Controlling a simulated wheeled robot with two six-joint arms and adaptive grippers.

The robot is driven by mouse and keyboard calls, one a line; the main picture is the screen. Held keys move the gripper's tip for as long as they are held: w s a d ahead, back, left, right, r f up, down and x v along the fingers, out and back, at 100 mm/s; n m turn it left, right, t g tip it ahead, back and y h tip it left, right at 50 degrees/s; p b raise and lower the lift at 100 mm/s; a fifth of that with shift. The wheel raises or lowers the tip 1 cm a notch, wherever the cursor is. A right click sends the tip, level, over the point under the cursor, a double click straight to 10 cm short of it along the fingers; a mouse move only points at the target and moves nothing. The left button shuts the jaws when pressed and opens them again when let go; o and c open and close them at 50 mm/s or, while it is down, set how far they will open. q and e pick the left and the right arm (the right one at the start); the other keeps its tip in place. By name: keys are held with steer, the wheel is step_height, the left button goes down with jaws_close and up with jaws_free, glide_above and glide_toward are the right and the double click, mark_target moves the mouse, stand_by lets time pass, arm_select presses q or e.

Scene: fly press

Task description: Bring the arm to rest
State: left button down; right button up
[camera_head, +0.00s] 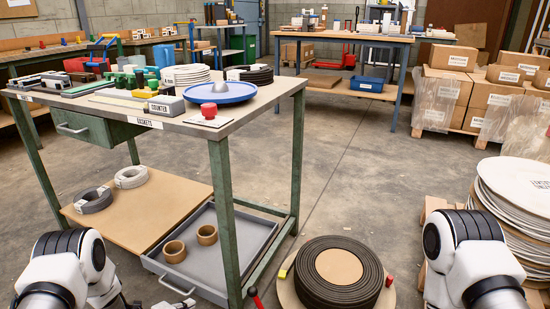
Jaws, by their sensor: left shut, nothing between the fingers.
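My left arm (70,262) comes in at the bottom left, its white and black links in front of the workbench. My right arm (468,255) stands at the bottom right beside the stack of white discs. My right gripper is out of the frame.
The workbench (262,102) carries a blue dish (220,93), a red knob (209,110) and stacked rings. Its lower shelf holds a grey tray (262,232). White discs (515,190) stand right. The middle floor is clear.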

arm_select(q)
steer(key=s+d+n+g+y+p, duration=0.1)
steer(key=s+d+n+g, duration=0.25)
steer(key=s, duration=0.45)
steer(key=s+d+n+g+y, duration=0.1)
steer(key=s+d+n+g, duration=0.15)
steer(key=s+n, duration=0.45)
steer(key=s+a+r+n+g+y, duration=0.1)
steer(key=s+n+g+y, duration=0.15)
steer(key=s+n, duration=0.6)
steer(key=s+a+r+n+g+y, duration=0.1)
steer(key=s+a+n+g, duration=0.2)
steer(key=s, duration=1)
step_height(320, 180, up, 38)
steer(key=d+n+p, duration=0.1)
steer(key=p, duration=3.7)
steer(key=shift+d+r+p, duration=0.15)
steer(key=shift+r+p, duration=0.1)
steer(key=shift+p, duration=0.15)
steer(key=shift+t, duration=0.25)
